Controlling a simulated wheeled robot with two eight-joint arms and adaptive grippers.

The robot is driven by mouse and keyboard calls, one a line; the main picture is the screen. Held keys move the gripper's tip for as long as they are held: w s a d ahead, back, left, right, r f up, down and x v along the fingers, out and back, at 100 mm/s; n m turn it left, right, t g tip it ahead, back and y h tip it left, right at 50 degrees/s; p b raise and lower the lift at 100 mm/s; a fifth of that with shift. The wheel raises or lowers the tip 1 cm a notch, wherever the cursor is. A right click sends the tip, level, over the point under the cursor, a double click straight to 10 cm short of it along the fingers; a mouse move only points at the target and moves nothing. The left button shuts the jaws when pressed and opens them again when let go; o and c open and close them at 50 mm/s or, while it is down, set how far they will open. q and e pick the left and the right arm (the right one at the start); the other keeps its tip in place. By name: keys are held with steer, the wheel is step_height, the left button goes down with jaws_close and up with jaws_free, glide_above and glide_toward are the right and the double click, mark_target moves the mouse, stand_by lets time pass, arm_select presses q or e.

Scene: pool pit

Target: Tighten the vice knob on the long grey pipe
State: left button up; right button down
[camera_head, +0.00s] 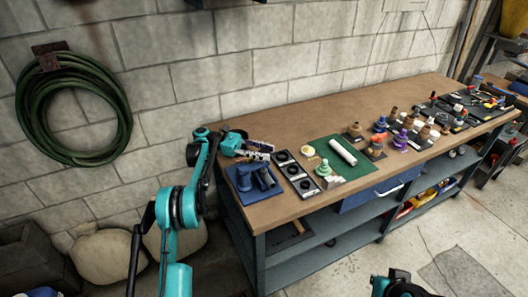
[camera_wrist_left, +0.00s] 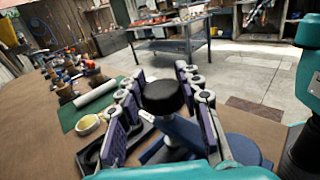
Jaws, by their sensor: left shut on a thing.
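The blue vice (camera_head: 252,181) stands at the near left end of the workbench. It also shows in the left wrist view (camera_wrist_left: 178,128), with its round black knob (camera_wrist_left: 163,97) on top. My left gripper (camera_head: 262,152) is at the vice, and in the left wrist view its fingers (camera_wrist_left: 160,100) stand on both sides of the knob, shut on it. A long pale grey pipe (camera_head: 342,151) lies on a green mat (camera_head: 352,167), apart from the vice; it also shows in the left wrist view (camera_wrist_left: 96,92). My right gripper's fingers do not show.
The brown workbench (camera_head: 290,208) runs along a block wall. A black tray (camera_head: 295,173) lies between the vice and the green mat. A cream round part (camera_head: 308,151) and a pale green part (camera_head: 323,168) stand near the mat. Several fittings crowd the far end.

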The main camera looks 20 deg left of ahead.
arm_select(q)
steer(key=o, duration=1.2)
steer(key=shift+r, duration=0.15)
step_height(320, 180, up, 10)
steer(key=shift+f, duration=0.1)
